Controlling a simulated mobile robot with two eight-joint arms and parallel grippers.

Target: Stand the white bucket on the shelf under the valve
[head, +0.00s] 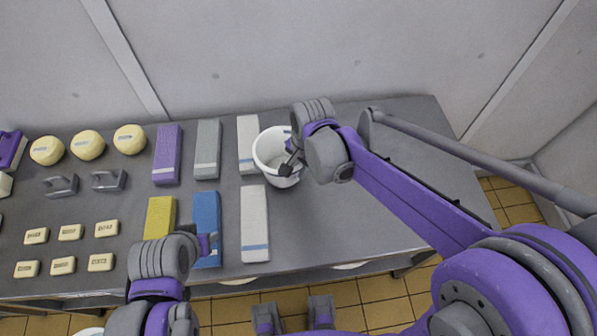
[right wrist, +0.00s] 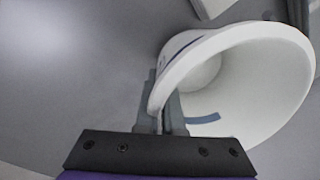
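The white bucket (head: 264,147) stands upright, or nearly so, on the grey table at the back, beside a white-grey block. My right gripper (head: 290,164) is at the bucket's right rim. In the right wrist view the bucket (right wrist: 255,75) shows its open mouth, and the fingers of my right gripper (right wrist: 163,118) lie close on both sides of its wall, shut on it. I cannot tell whether the bucket is clear of the tabletop. No valve is visible, and I cannot make out the shelf.
The grey table (head: 350,225) is bare right of the bucket. Left of it lie a blue block (head: 206,220), a purple block (head: 167,155), several other blocks, soap-like bars, yellow rounds (head: 88,145) and grey handled tools. White rims show below the front edge. A wall stands behind.

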